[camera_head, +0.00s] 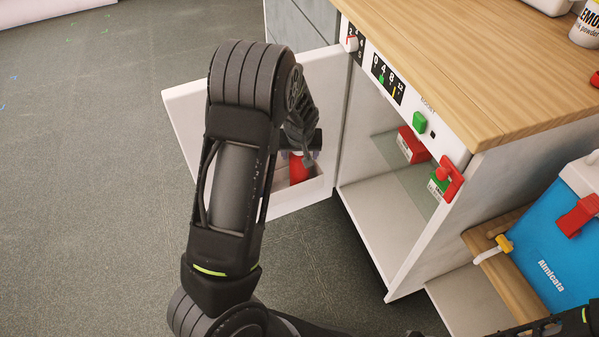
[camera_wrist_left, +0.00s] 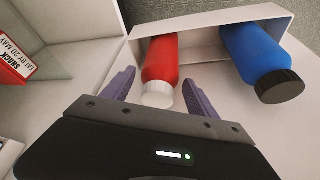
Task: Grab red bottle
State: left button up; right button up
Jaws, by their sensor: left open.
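The red bottle (camera_wrist_left: 161,62) with a white cap stands in a white door bin (camera_wrist_left: 212,22) in the left wrist view. In the head view part of the red bottle (camera_head: 298,168) shows below my left gripper (camera_head: 300,145), which hides its top. In the left wrist view my left gripper (camera_wrist_left: 158,98) is open. Its two purple fingers are on either side of the bottle's cap end, with gaps visible. My right gripper is not clearly in view.
A blue bottle (camera_wrist_left: 255,58) with a black cap stands beside the red one in the bin. The open white door (camera_head: 185,110) belongs to a cabinet with a wooden top (camera_head: 450,60). A red box (camera_head: 411,146) is on a glass shelf. A blue container (camera_head: 555,245) stands at right.

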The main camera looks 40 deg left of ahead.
pick_arm(q)
jog(key=b+x, duration=0.1)
jog(key=x, duration=0.3)
jog(key=shift+a, duration=0.15)
jog(key=shift+w+a+f+b, duration=0.1)
jog(key=shift+w+f+b, duration=0.2)
jog(key=shift+f, duration=0.2)
grip_shut()
dwell(0.8)
